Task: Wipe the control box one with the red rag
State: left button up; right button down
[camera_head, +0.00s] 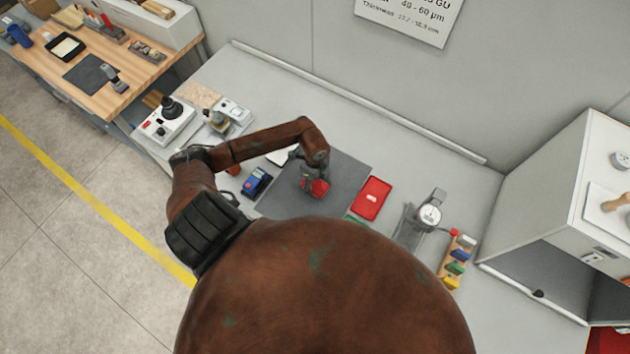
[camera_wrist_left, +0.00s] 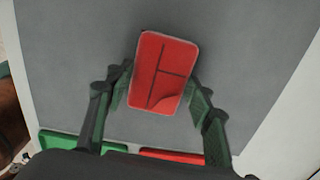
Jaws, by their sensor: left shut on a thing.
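My left gripper (camera_head: 311,180) is over the dark grey mat and shut on a red folded piece, which looks like the red rag (camera_head: 319,188). In the left wrist view, the rag (camera_wrist_left: 163,72) is a red rectangle with dark lines and a turned corner, between the two green-padded fingers of the gripper (camera_wrist_left: 160,88). I cannot tell whether it touches the mat. A white box with a black knob (camera_head: 154,127) and a smaller pale box (camera_head: 238,113) stand at the left of the bench; I cannot tell which is control box one. My right gripper is not in view.
The grey mat (camera_head: 345,172) lies mid-bench. A red tray (camera_head: 372,198) lies at its right, a blue device (camera_head: 257,183) at its left. A dial gauge (camera_head: 429,215) and a rack of coloured blocks (camera_head: 459,261) stand farther right. The bench's back strip is clear.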

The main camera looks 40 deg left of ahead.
aim_at(313, 185)
pick_arm(q)
jog(key=shift+f, duration=0.15)
jog(key=shift+f, duration=0.1)
jog(key=o, duration=1)
jog(key=shift+b, duration=0.3)
jog(key=r, duration=0.2)
jog(key=r+b, duration=0.1)
jog(key=r, duration=0.1)
jog(key=r+b, duration=0.1)
jog(key=r, duration=0.2)
jog(key=shift+s+a, duration=0.25)
jog(key=shift+s, duration=0.05)
jog(key=shift+r, duration=0.5)
